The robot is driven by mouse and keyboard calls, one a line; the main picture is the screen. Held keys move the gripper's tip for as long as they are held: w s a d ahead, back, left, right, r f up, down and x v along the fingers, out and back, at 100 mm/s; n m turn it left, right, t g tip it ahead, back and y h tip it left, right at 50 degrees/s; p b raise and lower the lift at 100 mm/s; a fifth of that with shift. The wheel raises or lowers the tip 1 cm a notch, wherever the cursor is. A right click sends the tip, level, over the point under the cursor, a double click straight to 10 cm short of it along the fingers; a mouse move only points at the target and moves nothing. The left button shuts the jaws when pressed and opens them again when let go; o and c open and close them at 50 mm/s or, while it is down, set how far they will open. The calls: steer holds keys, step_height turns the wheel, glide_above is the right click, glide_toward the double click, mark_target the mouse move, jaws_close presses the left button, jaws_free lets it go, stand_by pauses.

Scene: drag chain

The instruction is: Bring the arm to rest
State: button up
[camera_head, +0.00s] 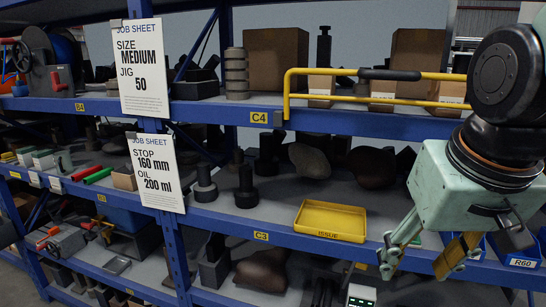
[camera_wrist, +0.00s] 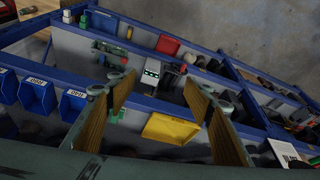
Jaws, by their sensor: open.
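My gripper (camera_head: 420,262) hangs at the lower right of the head view, in front of the shelving and to the right of the yellow tray marked ISSUE (camera_head: 330,221). Its two fingers are apart with nothing between them. In the wrist view my gripper (camera_wrist: 158,100) also shows open, its two tan-padded fingers well separated. The yellow tray (camera_wrist: 170,129) lies beyond the fingers there, and looks empty in both views. My arm's wrist and pale green gripper body fill the right side of the head view.
A yellow handrail (camera_head: 340,72) runs across the upper shelf beside my arm. Blue bins (camera_head: 518,250) stand at the lower right. Two job sheets (camera_head: 143,68) hang on the blue upright at left. Dark tools and cardboard boxes (camera_head: 275,52) fill the shelves.

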steer(key=s+a+f+b, duration=0.1)
steer(key=s, duration=0.5)
steer(key=s+a+f+n+b, duration=0.1)
steer(key=s+a+b, duration=0.1)
steer(key=s, duration=0.4)
steer(key=shift+s+f, duration=0.2)
steer(key=shift+s, duration=0.05)
steer(key=shift+o, duration=0.5)
